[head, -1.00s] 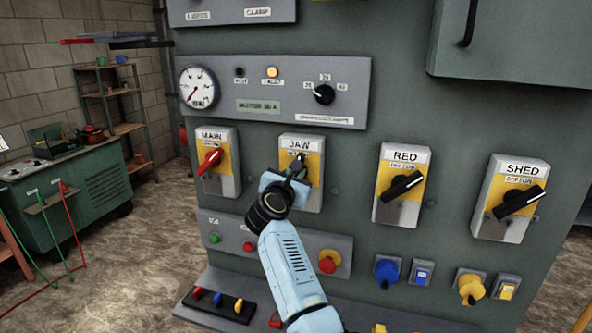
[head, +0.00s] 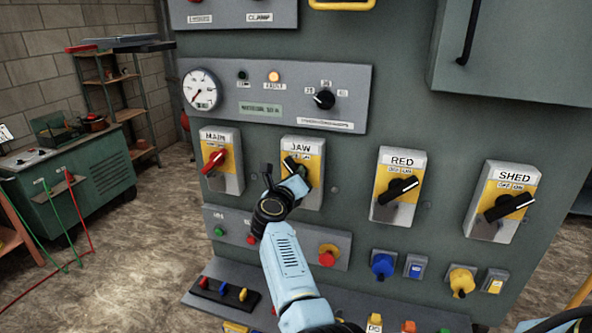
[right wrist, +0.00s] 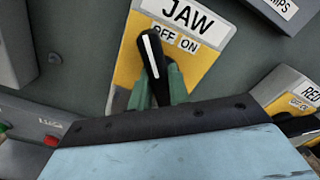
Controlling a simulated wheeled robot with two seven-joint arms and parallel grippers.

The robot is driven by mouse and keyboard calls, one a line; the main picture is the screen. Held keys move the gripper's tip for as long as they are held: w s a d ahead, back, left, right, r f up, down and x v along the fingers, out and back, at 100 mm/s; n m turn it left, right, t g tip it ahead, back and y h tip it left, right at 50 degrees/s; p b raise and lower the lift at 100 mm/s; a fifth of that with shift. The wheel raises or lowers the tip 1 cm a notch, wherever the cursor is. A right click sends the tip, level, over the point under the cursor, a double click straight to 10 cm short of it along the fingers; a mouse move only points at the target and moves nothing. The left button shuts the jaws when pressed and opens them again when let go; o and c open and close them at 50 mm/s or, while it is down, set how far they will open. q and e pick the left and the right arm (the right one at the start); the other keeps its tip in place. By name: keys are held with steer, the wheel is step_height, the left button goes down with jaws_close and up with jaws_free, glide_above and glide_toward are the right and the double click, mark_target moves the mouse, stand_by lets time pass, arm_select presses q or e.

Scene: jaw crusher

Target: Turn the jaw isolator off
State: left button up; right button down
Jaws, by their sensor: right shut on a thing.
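The jaw isolator (head: 311,194) is a grey box with a yellow plate and a "JAW" label, on the green cabinet front. Its black handle (right wrist: 150,62) has a white line and tilts up and left, its tip at the word "OFF" in the right wrist view. My right gripper (head: 299,178) is shut on this handle; its green fingers show on both sides of it in the right wrist view (right wrist: 157,86). The gripper hides the handle's lower part. My left gripper is not in view.
The main isolator (head: 221,165) with a red handle is left of it. The red (head: 400,192) and shed (head: 506,205) isolators, both with black handles, are to the right. Push buttons and a red knob (head: 328,255) sit below. A gauge panel (head: 262,118) is above.

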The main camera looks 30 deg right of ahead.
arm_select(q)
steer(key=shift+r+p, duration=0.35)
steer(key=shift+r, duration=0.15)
arm_select(e)
steer(key=shift+n, duration=0.6)
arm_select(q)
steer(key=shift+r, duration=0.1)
arm_select(e)
steer(key=shift+f+n, duration=0.1)
steer(key=shift+n, duration=0.2)
steer(key=c, duration=1.3)
jaws_free()
